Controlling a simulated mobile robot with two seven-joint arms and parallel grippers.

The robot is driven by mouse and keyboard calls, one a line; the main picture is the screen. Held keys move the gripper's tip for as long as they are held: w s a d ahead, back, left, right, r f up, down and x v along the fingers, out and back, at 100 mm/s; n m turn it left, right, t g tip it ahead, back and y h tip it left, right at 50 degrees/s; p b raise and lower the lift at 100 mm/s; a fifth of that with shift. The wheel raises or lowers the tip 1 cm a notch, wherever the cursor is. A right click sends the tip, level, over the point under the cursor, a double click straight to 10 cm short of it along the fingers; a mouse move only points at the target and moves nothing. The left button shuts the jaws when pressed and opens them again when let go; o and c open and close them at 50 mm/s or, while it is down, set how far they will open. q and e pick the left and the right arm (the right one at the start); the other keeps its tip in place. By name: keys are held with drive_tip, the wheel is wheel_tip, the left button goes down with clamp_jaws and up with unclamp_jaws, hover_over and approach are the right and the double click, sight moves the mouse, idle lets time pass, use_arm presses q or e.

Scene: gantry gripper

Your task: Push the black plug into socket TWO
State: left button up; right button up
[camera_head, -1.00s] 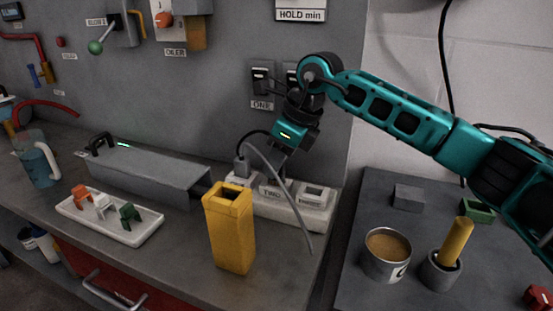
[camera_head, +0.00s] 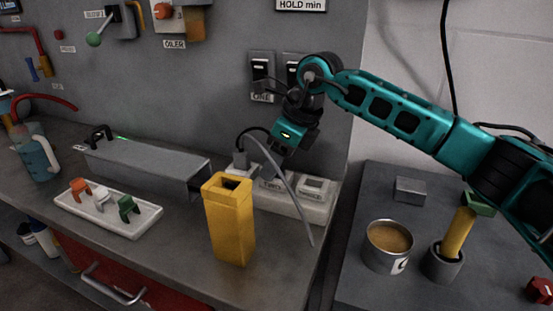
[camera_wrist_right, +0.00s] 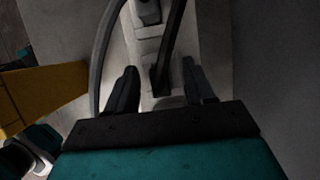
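The white socket strip (camera_head: 305,207) lies along the foot of the wall panel. A grey plug (camera_head: 240,160) stands in its left socket. My right gripper (camera_head: 281,160) hangs over the strip's middle, and its fingertips are hard to see in the head view. In the right wrist view its two dark fingers (camera_wrist_right: 158,82) stand apart, with a gap on both sides of a slim black piece (camera_wrist_right: 160,78), apparently the black plug with its cable. I cannot tell how deep it sits in the middle socket. My left gripper is not in view.
A yellow bin (camera_head: 229,225) stands close in front of the strip. A grey cable (camera_head: 291,190) hangs across the strip. A grey box (camera_head: 150,165) and a white tray (camera_head: 105,212) with coloured clips are at left. A tin (camera_head: 387,246) and a holder (camera_head: 444,263) stand at right.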

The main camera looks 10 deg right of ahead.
idle(0.3)
drive_tip(key=shift+v, duration=1.1)
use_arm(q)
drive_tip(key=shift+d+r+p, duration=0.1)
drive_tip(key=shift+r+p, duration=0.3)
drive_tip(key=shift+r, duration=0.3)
use_arm(e)
drive_tip(key=v, duration=1)
drive_tip(key=shift+r, duration=0.4)
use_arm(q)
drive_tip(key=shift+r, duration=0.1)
use_arm(e)
drive_tip(key=shift+d, duration=0.1)
